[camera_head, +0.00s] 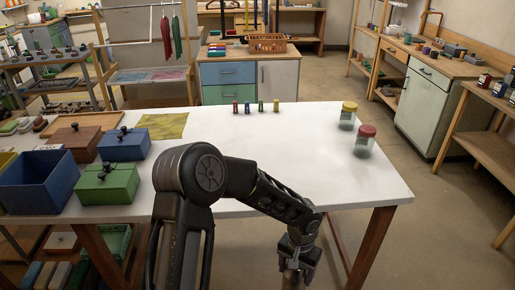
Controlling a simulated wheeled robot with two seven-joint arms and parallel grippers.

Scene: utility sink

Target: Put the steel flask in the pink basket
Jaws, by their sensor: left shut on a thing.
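My left gripper (293,268) hangs low at the bottom of the head view, in front of the white table's near edge. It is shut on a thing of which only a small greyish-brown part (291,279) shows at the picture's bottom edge. I cannot tell whether this is the steel flask. No other steel flask is seen. No clearly pink basket shows; an orange-brown basket (267,42) stands on the cabinet at the back. My right gripper is not in view.
The white table (290,150) has a clear middle. Lidded jars, one yellow (348,115) and one red (364,140), stand at its right. Several small bottles stand at its back. A blue bin (40,185) and a green box (106,184) are at the left.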

